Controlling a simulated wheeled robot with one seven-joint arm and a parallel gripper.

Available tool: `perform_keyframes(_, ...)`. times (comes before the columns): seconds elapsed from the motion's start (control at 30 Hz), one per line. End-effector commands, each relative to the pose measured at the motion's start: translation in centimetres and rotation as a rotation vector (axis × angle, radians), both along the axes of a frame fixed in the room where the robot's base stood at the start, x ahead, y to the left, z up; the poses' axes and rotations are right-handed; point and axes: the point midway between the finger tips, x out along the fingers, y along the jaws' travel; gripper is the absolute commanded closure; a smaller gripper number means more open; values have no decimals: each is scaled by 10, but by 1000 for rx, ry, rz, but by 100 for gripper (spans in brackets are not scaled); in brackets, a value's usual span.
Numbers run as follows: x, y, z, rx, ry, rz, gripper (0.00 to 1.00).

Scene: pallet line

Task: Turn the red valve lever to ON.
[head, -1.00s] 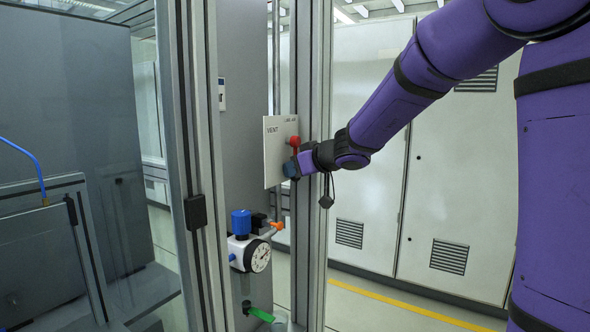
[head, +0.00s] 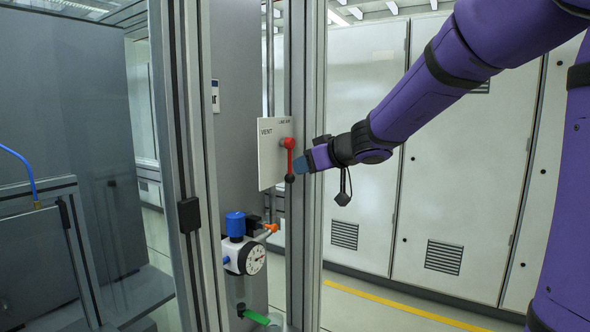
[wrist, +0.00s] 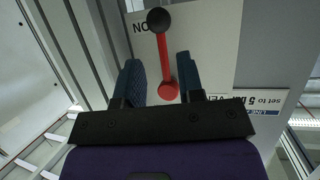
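The red valve lever (head: 289,158) is on a pale plate (head: 271,165) marked VENT, on a metal post. It hangs straight down from its red hub, with a black knob at its lower end. In the upside-down wrist view, the lever (wrist: 163,58) has its knob beside lettering that reads ON. My gripper (head: 304,162) is just right of the lever in the head view, with a small gap. In the wrist view, its two blue fingers (wrist: 158,63) are spread apart, with the lever seen between them and nothing gripped.
Below the plate are a white gauge unit (head: 245,257) with a blue cap, an orange handle (head: 268,231) and a green handle (head: 256,318). Metal posts (head: 306,250) flank the plate. Pale cabinets (head: 365,140) stand behind, with clear floor before them.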

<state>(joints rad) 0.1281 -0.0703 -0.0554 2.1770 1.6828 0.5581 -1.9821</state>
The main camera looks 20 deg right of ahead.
Motion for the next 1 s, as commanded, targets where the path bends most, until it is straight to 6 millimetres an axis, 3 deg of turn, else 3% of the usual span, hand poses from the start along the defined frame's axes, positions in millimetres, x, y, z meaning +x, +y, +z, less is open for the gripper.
perform_keyframes(0.1, -18, -8, 8, 0, -2, -1, 65)
perform_keyframes(0.3, -35, -16, 16, 0, -1, -1, 65)
perform_keyframes(1.0, -44, -15, 18, 4, 9, 8, 65)
